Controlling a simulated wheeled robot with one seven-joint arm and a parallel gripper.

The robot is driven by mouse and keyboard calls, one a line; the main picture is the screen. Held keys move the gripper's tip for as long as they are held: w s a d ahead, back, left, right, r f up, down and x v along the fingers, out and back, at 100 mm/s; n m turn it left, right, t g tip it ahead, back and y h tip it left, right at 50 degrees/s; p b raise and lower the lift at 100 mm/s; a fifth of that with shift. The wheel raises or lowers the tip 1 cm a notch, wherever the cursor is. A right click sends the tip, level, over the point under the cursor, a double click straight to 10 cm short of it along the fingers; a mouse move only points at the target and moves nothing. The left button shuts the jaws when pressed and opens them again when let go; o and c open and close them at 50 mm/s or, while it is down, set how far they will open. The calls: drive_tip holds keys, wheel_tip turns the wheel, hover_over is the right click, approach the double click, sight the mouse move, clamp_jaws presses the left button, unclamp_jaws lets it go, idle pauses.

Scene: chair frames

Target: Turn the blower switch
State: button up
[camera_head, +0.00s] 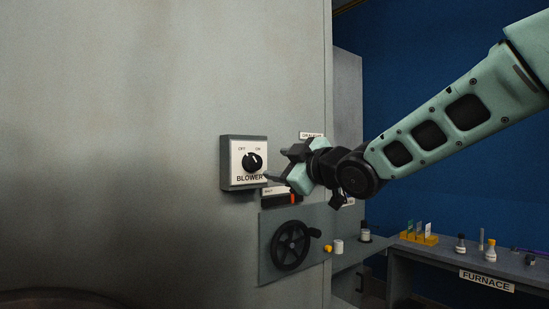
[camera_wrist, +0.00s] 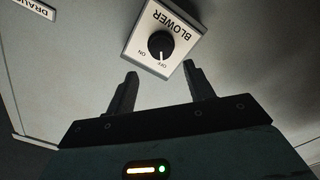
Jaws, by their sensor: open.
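The blower switch is a black round knob (camera_head: 252,161) on a white plate marked OFF, ON and BLOWER, in a grey box (camera_head: 226,165) on the large grey cabinet wall. In the wrist view the knob (camera_wrist: 161,44) shows upside down, and its pale mark appears to point towards OFF. My gripper (camera_head: 275,165) is open and empty, just right of the switch box in the head view. In the wrist view its two fingers (camera_wrist: 160,69) stand apart below the knob, with no visible contact.
A black handwheel (camera_head: 291,246) and a dark handle with an orange part (camera_head: 283,199) are below the switch. A bench labelled FURNACE (camera_head: 487,281) holds several bottles at right. The cabinet wall left of the switch is clear.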

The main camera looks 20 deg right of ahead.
sight(257, 163)
drive_tip(key=p+x, duration=0.3)
drive_tip(key=x, duration=0.6)
drive_tip(key=shift+s+f, duration=0.15)
drive_tip(key=shift+f, duration=0.05)
drive_tip(key=c, duration=0.6)
